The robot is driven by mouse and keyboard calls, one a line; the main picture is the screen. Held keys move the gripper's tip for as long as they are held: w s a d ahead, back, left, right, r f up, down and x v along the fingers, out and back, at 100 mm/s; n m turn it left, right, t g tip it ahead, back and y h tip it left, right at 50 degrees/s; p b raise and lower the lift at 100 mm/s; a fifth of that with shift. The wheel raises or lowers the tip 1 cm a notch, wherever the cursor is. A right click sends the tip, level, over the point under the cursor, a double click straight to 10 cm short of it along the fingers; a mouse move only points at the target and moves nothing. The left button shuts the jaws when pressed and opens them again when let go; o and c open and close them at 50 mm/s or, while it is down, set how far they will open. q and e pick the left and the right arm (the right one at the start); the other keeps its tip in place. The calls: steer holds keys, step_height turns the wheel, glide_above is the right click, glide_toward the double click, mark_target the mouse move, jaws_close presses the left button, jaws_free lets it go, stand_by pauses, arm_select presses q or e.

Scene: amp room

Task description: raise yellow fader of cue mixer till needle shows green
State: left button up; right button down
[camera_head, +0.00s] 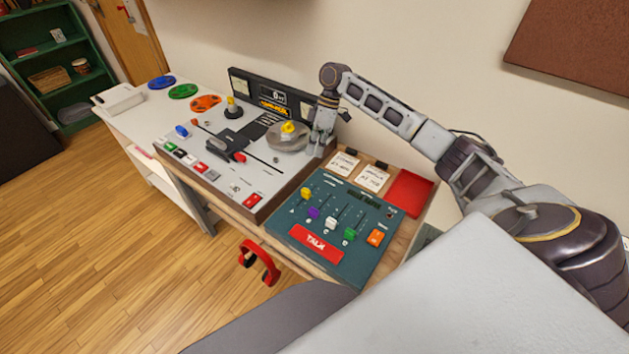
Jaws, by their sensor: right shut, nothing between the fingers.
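The teal cue mixer (352,251) lies on the right part of the desk, with several coloured fader caps. Its yellow fader (306,193) is the leftmost cap, beside purple, white and green ones. A small dark window (371,203) sits near the mixer's upper edge; I cannot make out a needle or a green zone there. My right gripper (319,147) points down at the right edge of the console, beyond the mixer and apart from the yellow fader. It is shut and empty. My left gripper is not in view.
A grey console (220,137) with knobs, a lever and a round plate stands left of the mixer. Two paper notes (373,178) and a red pad (409,193) lie behind the mixer. Red headphones (259,263) hang at the desk's front. The space above the mixer is clear.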

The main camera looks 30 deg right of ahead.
mark_target(315, 188)
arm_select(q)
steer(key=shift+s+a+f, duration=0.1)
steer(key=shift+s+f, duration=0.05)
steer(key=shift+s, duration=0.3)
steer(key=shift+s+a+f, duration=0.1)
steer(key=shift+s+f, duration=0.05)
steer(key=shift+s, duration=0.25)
arm_select(e)
steer(key=d+m, duration=0.1)
steer(key=m, duration=0.7)
steer(key=d+f+m, duration=0.1)
steer(key=d+m, duration=0.1)
steer(key=m, duration=0.6)
steer(key=d+f+m, duration=0.1)
steer(key=d+m, duration=0.1)
steer(key=m, duration=0.7)
steer(key=shift+w, duration=0.1)
steer(key=shift+f, duration=0.2)
